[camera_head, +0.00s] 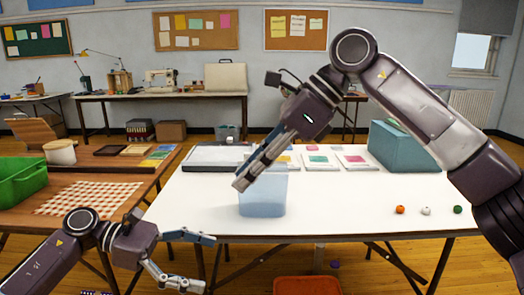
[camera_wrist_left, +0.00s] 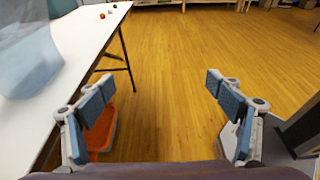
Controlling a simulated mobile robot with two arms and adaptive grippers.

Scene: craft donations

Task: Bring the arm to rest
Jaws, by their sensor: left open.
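My left gripper (camera_head: 208,263) is low at the front left, just off the white table's front edge. Its two fingers are spread with nothing between them. In the left wrist view, the left gripper (camera_wrist_left: 160,105) shows wide-apart blue pads over bare floor. My right gripper (camera_head: 243,182) hangs over the white table (camera_head: 340,220), pointing down and left, in front of the translucent blue bin (camera_head: 263,198). Its fingers overlap from this side, so I cannot tell whether they are apart.
An orange, a white and a green ball (camera_head: 458,209) lie at the table's right. A teal box (camera_head: 403,147) stands behind them. A green crate (camera_head: 20,180) and checked cloth (camera_head: 92,198) are on the left table. An orange container (camera_head: 307,286) is low in front.

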